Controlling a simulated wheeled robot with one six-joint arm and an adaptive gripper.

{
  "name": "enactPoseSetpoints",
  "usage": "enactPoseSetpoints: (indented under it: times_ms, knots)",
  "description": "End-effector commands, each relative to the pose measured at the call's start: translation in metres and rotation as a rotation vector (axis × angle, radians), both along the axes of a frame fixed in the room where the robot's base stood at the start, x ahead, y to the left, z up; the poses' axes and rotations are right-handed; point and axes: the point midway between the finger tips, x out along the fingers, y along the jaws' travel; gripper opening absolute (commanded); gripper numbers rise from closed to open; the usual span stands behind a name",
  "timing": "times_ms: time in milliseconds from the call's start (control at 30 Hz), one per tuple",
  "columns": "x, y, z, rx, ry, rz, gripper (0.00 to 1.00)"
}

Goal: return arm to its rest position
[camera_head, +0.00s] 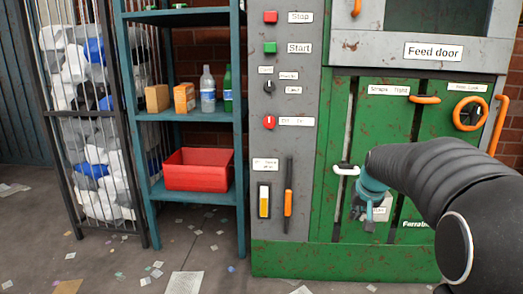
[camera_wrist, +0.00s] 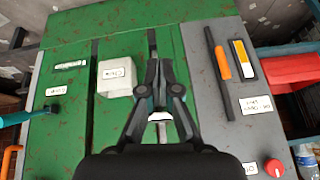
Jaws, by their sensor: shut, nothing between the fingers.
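My arm reaches in from the right in the head view, with its teal wrist (camera_head: 371,184) in front of the green machine front (camera_head: 320,258). My gripper shows in the wrist view (camera_wrist: 157,68), its dark fingers together and empty. A white handle (camera_head: 346,170) sits at a slot in the green front, just left of the wrist. It also shows between the finger links in the wrist view (camera_wrist: 160,116); whether they touch is unclear. A white labelled box (camera_wrist: 116,77) is beside the fingers.
A grey control panel (camera_head: 283,215) with buttons and an orange lever (camera_head: 288,202) stands left of the green front. Orange handles (camera_head: 424,100) stick out at upper right. A teal shelf with a red bin (camera_head: 198,169) and a wire cage (camera_head: 85,118) stand further left.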

Motion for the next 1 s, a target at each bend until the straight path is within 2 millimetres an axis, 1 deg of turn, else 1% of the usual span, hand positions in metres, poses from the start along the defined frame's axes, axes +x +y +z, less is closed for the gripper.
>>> enactPoseSetpoints:
  times_ms: [33, 67, 100, 167, 200, 267, 300, 367, 400, 600, 700, 800, 900, 1000]
  knots:
    - [-0.026, 0.01, 0.005, 0.0, 0.025, 0.006, 0.0]
    - [-0.04, 0.015, 0.005, 0.001, 0.042, 0.008, 0.0]
    - [-0.059, 0.022, 0.005, 0.001, 0.062, 0.011, 0.0]
    - [-0.087, 0.031, 0.005, -0.001, 0.09, 0.015, 0.0]
    - [-0.105, 0.037, 0.006, -0.003, 0.106, 0.021, 0.0]
    - [-0.132, 0.046, 0.006, -0.007, 0.126, 0.028, 0.0]
    - [-0.149, 0.051, 0.006, -0.01, 0.138, 0.033, 0.0]
    - [-0.174, 0.058, 0.007, -0.015, 0.152, 0.041, 0.0]
    - [-0.191, 0.063, 0.007, -0.019, 0.16, 0.048, 0.0]
    - [-0.263, 0.081, 0.008, -0.045, 0.172, 0.086, 0.0]
    - [-0.291, 0.088, 0.01, -0.059, 0.153, 0.111, 0.0]
    - [-0.312, 0.094, 0.015, -0.071, 0.121, 0.134, 0.0]
    - [-0.323, 0.098, 0.026, -0.076, 0.076, 0.151, 0.0]
    - [-0.327, 0.102, 0.039, -0.081, 0.034, 0.164, 0.0]
